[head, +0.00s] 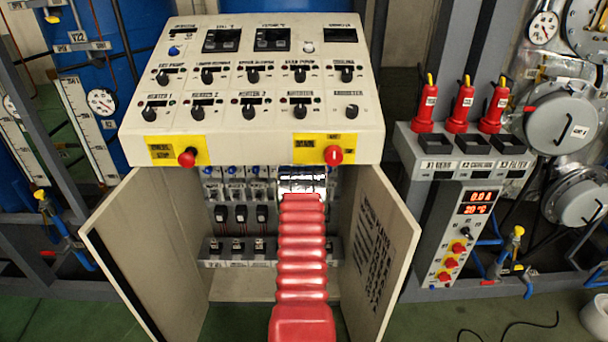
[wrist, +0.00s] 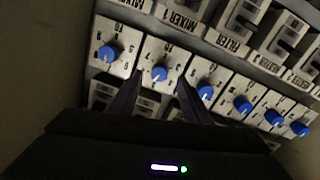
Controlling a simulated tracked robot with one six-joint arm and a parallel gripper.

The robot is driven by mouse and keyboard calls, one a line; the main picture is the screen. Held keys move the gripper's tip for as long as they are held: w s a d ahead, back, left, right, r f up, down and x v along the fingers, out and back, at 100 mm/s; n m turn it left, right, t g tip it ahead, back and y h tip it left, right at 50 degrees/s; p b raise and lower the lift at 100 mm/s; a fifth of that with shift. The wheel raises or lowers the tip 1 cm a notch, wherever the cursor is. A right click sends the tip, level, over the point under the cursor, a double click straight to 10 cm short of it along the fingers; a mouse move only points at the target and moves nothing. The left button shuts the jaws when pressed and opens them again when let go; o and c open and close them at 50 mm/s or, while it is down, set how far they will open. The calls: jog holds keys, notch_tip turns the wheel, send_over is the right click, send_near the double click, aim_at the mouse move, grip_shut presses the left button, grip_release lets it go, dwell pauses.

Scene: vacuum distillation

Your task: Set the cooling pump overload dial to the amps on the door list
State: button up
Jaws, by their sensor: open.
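The wrist view shows a row of overload dials with blue knobs on white scale plates. My gripper (wrist: 160,78) is open, with its two dark fingertips on either side of the second dial from the left (wrist: 159,73); I cannot tell whether they touch it. That knob has a light pointer mark, but its setting is too small to read. No label I can read marks a dial as the cooling pump. In the head view the door list (head: 376,240) is dark print on the inside of the right door, too small to read. My gripper's fingers are hidden there inside the cabinet.
Neighbouring dials stand close, one at the left (wrist: 108,53) and another at the right (wrist: 205,91). Labelled breakers (wrist: 232,45) lie above them. The open left door (head: 150,250) and right door (head: 385,270) flank my arm. The control panel (head: 250,100) overhangs the cabinet.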

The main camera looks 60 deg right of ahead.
jog(key=shift+x, duration=2.45)
jog(key=shift+c, duration=0.2)
jog(key=c, duration=1)
jog(key=shift+n, duration=2.1)
